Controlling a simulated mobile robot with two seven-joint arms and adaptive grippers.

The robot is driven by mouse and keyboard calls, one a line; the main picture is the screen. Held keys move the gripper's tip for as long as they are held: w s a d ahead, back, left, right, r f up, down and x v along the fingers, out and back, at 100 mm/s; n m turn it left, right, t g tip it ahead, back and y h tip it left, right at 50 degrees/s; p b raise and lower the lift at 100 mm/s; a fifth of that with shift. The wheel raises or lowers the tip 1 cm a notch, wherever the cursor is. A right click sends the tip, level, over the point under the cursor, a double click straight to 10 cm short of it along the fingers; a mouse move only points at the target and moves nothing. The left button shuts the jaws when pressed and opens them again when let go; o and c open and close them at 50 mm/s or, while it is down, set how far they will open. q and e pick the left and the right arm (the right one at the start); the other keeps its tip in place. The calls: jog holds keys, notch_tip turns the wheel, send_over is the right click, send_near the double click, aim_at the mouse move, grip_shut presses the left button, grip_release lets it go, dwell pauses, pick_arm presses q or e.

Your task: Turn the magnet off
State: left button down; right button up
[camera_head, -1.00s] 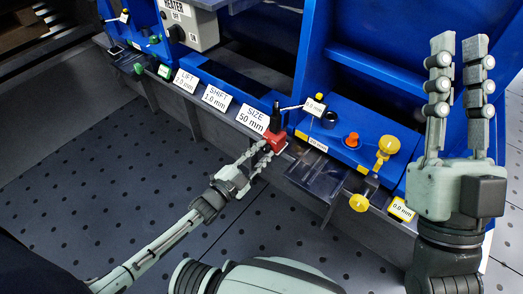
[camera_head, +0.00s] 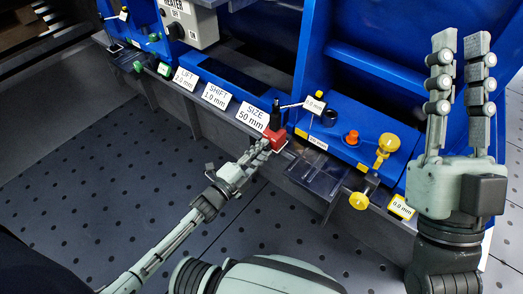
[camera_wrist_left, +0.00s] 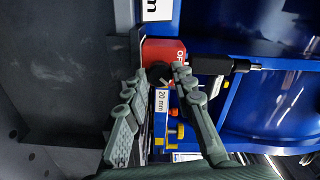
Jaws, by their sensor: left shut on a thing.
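The magnet is a small red block (camera_head: 276,139) on the front ledge, beside the SIZE 50 mm label. It also shows in the left wrist view (camera_wrist_left: 158,48), with white letters partly visible on its face, and a dark round knob (camera_wrist_left: 160,73) is at its near edge. My left gripper (camera_head: 262,148) reaches it from the front left. In the left wrist view its fingers (camera_wrist_left: 160,82) are on either side of the knob, shut on it; the contact is partly hidden. My right gripper (camera_head: 460,42) is raised at the right, fingers pointing up, open and empty.
A black post (camera_head: 275,113) with a thin rod stands behind the magnet. Yellow knobs (camera_head: 388,144) and an orange button (camera_head: 351,137) are to its right on the blue fixture (camera_head: 340,143). A heater box (camera_head: 190,22) is at the back left. The dark floor in front is clear.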

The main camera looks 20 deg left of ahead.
pick_arm(q)
jog(key=c, duration=1.3)
grip_release()
jog(key=shift+o, duration=0.2)
jog(key=v, duration=1.2)
